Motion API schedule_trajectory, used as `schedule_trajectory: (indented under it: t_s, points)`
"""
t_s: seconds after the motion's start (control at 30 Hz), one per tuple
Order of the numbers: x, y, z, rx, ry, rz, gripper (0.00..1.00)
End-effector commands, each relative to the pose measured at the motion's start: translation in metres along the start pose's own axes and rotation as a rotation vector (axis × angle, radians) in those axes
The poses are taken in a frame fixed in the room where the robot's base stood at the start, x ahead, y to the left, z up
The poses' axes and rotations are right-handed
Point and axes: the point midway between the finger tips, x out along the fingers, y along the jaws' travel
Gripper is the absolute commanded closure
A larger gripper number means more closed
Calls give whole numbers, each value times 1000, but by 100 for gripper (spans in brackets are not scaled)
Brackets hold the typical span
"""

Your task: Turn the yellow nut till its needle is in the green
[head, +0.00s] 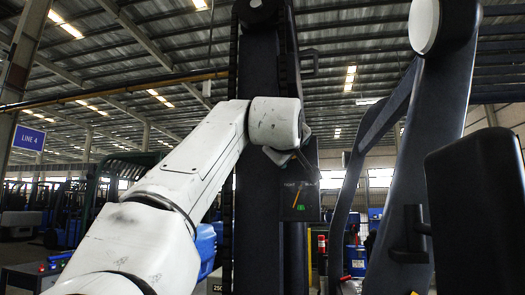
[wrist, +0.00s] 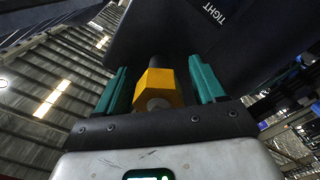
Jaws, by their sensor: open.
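In the wrist view the yellow nut (wrist: 158,84) sits on a dark shaft, between the two teal fingers of my gripper (wrist: 159,66). The fingers are open, one on each side, with a visible gap to the nut. In the head view a dark dial panel (head: 287,207) on the column carries a slanted orange needle (head: 296,198) and a small green patch (head: 300,207). The needle's lower end appears just left of the green; the exact reading is too small to tell. My gripper and the nut are mostly hidden by my white arm in the head view.
The dark panel with "TIGHT" lettering (wrist: 222,14) lies close beyond the fingers in the wrist view. In the head view a tall dark column (head: 262,90) bears the dial. Dark slanted frame members (head: 400,120) stand to its right.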

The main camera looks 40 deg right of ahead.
Motion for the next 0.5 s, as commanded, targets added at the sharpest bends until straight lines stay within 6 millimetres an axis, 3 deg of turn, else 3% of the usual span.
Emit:
schedule_trajectory:
  t_s: [0.2,0.5]
  points:
    - [0,0,0,0,0,0,31]
    - [0,0,0,0,0,-1,60]
